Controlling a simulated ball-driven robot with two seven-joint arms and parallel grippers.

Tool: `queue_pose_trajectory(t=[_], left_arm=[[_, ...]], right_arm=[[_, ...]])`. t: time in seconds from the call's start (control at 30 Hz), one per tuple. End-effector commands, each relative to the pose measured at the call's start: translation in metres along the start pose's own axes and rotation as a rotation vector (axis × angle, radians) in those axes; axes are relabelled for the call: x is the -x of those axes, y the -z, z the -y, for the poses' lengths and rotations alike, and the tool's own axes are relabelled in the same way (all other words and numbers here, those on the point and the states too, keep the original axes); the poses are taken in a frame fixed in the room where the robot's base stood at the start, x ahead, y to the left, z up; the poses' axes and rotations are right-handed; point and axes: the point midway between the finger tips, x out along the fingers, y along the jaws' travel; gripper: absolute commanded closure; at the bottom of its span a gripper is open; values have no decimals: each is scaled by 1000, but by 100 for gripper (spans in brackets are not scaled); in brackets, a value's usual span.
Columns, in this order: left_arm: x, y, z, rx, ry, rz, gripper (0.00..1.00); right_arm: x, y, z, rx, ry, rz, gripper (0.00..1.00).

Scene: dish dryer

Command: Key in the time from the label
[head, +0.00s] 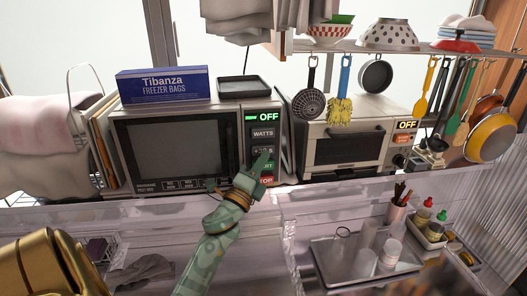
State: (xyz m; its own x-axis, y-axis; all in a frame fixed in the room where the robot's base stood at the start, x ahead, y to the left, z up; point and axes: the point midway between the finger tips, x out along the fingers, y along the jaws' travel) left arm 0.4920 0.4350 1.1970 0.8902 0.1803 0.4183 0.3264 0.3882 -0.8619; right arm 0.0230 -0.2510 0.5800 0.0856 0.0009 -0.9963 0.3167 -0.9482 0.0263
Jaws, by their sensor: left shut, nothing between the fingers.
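A microwave (121,150) stands on the counter at centre-left, its door shut. I cannot make out a label with a time. My right gripper is not in view.
A freezer bags box (163,85) and a dark tray (243,87) lie on the microwave. A toaster oven (310,150), display OFF, stands to the right. Utensils and pans hang above it. A metal tray (330,265) with glasses sits in front at right.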

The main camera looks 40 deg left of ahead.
Motion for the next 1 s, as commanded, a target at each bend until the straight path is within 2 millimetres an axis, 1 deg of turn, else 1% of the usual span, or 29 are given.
queue_pose_trajectory(t=[0.37, 0.63, 1.0], left_arm=[[-1, -1, 0, 0, 0, 0, 100], [-6, -4, -4, 0, 0, 0, 100], [-6, -5, -4, 0, 0, 0, 100]], right_arm=[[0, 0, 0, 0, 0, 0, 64], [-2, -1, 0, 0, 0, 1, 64], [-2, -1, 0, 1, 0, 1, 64]])
